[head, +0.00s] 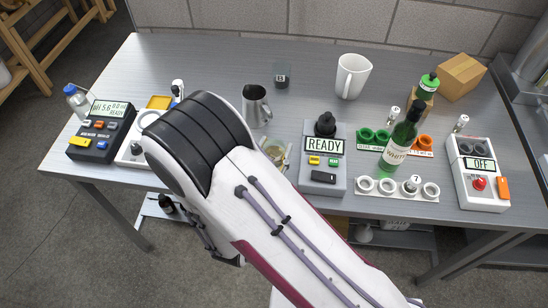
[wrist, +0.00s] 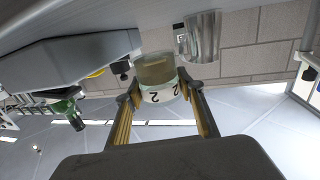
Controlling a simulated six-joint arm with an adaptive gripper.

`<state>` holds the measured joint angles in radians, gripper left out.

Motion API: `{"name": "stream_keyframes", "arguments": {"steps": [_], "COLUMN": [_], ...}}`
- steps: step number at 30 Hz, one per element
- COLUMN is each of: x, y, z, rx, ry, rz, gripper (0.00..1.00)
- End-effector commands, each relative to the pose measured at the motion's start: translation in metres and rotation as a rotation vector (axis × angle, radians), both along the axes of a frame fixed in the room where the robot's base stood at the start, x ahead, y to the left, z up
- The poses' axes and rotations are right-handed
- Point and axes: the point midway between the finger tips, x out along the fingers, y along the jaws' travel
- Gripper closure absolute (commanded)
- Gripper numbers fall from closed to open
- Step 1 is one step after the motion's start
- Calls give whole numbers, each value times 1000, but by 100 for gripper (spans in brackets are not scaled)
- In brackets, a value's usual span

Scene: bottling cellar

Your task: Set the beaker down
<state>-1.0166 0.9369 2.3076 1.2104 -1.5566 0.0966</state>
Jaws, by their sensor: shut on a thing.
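The beaker (wrist: 157,72) is clear glass with a pale yellowish-brown liquid and a white label marked 2, which shows upside down in the wrist view. My gripper (wrist: 160,92) is shut on the beaker, with one finger on each side of it. I cannot tell whether the beaker's base touches the table.
The grey READY device (head: 335,182) stands close right of the beaker, with the steel jug (head: 256,106) behind. A white jug (head: 352,76), a green bottle (head: 402,142) and the OFF box (head: 482,194) stand farther right. A pH meter (head: 101,130) is at left. The back-left table is clear.

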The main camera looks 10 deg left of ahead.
Motion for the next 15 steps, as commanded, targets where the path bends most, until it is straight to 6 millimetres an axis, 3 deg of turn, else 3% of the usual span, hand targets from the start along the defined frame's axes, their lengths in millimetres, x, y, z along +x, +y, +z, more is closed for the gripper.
{"name": "stream_keyframes", "arguments": {"steps": [8,15], "x": [0,0], "y": [0,0], "z": [0,-14], "rx": [0,-3], "ry": [-1,1], "rz": [0,0], "gripper": [89,89]}}
